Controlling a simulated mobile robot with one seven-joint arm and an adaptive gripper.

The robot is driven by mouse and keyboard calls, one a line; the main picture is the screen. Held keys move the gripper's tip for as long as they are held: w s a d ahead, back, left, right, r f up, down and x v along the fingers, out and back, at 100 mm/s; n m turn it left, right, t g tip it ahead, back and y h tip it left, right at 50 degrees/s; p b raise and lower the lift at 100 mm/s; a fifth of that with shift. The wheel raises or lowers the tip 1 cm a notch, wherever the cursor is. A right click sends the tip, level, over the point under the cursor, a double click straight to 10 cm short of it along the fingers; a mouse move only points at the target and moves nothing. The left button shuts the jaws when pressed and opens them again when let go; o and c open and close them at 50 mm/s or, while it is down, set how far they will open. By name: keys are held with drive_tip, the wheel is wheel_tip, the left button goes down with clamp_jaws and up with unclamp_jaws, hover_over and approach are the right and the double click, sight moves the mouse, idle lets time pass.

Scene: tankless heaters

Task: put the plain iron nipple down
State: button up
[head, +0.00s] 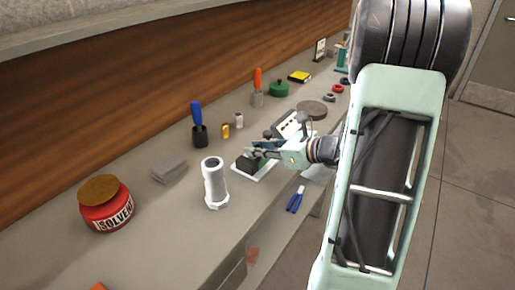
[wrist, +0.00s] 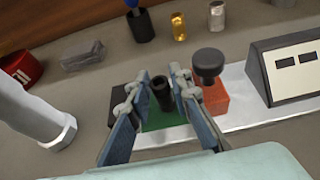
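The plain iron nipple (wrist: 162,97) is a short dark hollow cylinder, upright between my fingertips in the wrist view. My gripper (wrist: 161,86) is closed in on it, one finger on each side; it also shows in the head view (head: 257,150), low over the bench. A green patch (wrist: 160,121) lies behind and below the nipple. I cannot tell whether its foot touches the patch. A red-orange block (wrist: 213,97) with a dark round-topped piece (wrist: 208,66) stands just right of it, on a pale plate (wrist: 240,108). In the head view my gripper hides the nipple.
A grey box with two windows (wrist: 291,67) stands to the right. A white pipe (head: 214,182) stands to the left, with a solvent jar (head: 105,208) and grey block (head: 170,171). Blue-handled pliers (head: 296,199) lie near the front edge. Bare bench lies between the pipe and jar.

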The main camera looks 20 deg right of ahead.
drive_tip(key=shift+r, duration=0.2)
drive_tip(key=p+v, duration=0.1)
drive_tip(key=v, duration=1.1)
